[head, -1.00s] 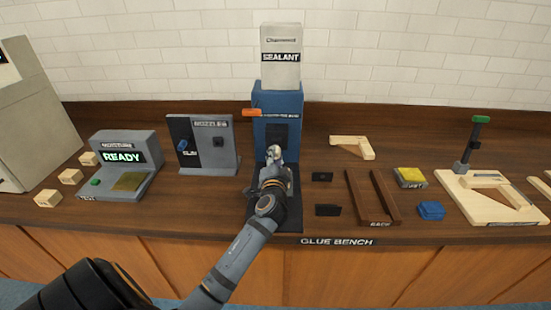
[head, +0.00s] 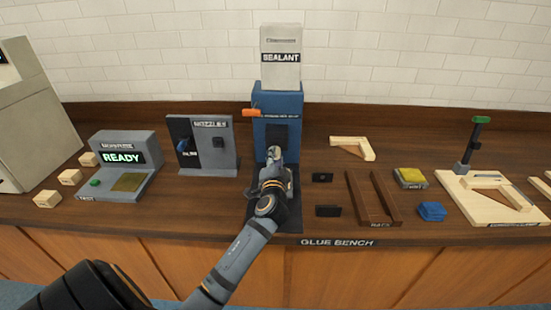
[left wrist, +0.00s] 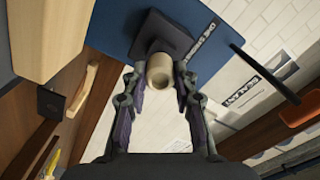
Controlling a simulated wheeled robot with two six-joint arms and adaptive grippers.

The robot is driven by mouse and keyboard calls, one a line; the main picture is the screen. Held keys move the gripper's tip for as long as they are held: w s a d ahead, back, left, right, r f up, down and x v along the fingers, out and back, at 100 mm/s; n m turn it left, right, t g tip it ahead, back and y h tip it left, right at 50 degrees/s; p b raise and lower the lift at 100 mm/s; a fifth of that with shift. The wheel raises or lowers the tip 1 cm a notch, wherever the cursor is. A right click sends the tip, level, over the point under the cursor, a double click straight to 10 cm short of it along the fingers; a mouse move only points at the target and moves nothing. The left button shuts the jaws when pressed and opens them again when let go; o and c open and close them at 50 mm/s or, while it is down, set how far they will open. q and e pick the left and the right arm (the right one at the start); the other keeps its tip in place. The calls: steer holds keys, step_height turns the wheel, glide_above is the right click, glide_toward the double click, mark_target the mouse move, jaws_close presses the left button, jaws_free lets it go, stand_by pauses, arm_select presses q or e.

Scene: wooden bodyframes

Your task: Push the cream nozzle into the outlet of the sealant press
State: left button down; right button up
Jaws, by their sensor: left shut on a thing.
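The sealant press (head: 264,100) is a blue column with a pale SEALANT cartridge (head: 281,45) on top, at the middle of the bench. Its black outlet block (left wrist: 158,33) shows in the left wrist view on the blue housing. My left gripper (head: 274,156) is in front of the press, just below the outlet. In the left wrist view its fingers are shut on the cream nozzle (left wrist: 160,70), a short cylinder. The nozzle's far end lines up near the outlet block; I cannot tell whether they touch. The nozzle is mostly hidden in the head view. My right gripper is not in view.
An orange lever (head: 251,113) sticks out left of the press. The nozzle rack (head: 220,160) stands to the left, the READY tester (head: 125,158) beyond it. Small black blocks (head: 328,210) and a brown rack (head: 388,198) lie to the right.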

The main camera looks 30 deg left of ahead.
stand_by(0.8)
arm_select(q)
steer(key=shift+b+x, duration=0.3)
steer(key=shift+x, duration=1.05)
steer(key=c, duration=1)
jaws_free()
steer(key=shift+s+d, duration=0.15)
steer(key=shift+s, duration=0.05)
steer(key=v, duration=1.1)
steer(key=shift+s+d, duration=0.1)
steer(key=shift+s, duration=0.2)
